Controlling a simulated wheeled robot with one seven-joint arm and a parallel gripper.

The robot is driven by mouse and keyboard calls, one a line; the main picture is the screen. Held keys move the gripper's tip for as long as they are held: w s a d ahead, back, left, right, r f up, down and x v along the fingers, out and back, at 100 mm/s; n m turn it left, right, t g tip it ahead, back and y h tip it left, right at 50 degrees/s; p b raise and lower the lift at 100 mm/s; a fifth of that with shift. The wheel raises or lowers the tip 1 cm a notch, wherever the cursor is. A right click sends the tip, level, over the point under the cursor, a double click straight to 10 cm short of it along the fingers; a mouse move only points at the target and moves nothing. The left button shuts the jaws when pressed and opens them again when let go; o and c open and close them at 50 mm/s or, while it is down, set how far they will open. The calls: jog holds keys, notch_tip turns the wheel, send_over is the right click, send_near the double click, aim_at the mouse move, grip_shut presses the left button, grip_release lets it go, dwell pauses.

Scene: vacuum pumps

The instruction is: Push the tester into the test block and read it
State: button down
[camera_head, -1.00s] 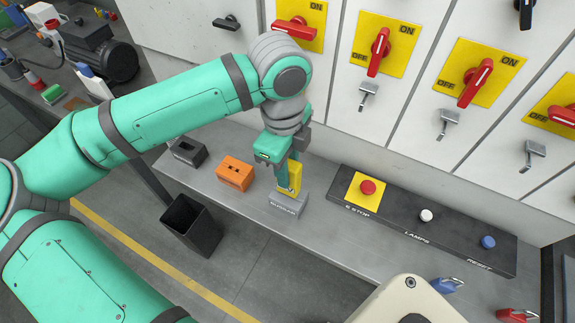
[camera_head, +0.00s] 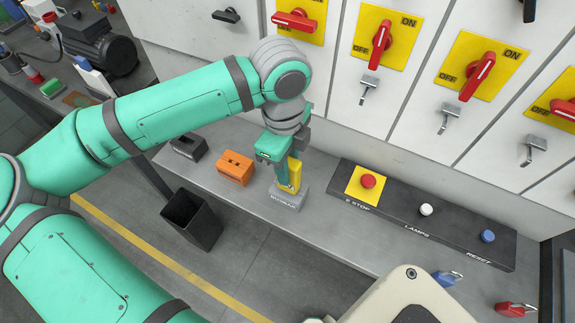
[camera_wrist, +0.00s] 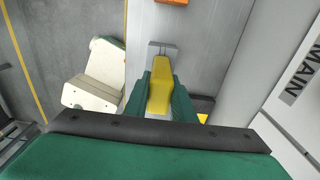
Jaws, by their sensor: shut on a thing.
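My gripper (camera_head: 286,178) is shut on the yellow tester (camera_head: 295,174) and points down at the bench. The tester's lower end is at the top of a grey block (camera_head: 289,198) with a label on its front. I cannot tell how far it sits inside. In the wrist view the tester (camera_wrist: 159,82) lies between my green fingers, with the grey block (camera_wrist: 164,48) at its tip. The tester's display does not show. An orange block (camera_head: 236,167) with slots in its top stands to the left, apart from my gripper.
A dark slotted block (camera_head: 188,147) stands farther left on the bench. A black bin (camera_head: 193,222) is below the front edge. To the right is a black panel (camera_head: 455,239) with the red E-stop button (camera_head: 368,181). Rotary switches and hooks line the cabinet behind.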

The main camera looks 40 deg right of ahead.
jog(key=shift+f, duration=0.2)
jog(key=c, duration=1.4)
grip_release()
jog(key=r, duration=1)
jog(key=shift+w+a+r, duration=0.1)
jog(key=shift+w+r, duration=0.1)
jog(key=shift+r, duration=0.2)
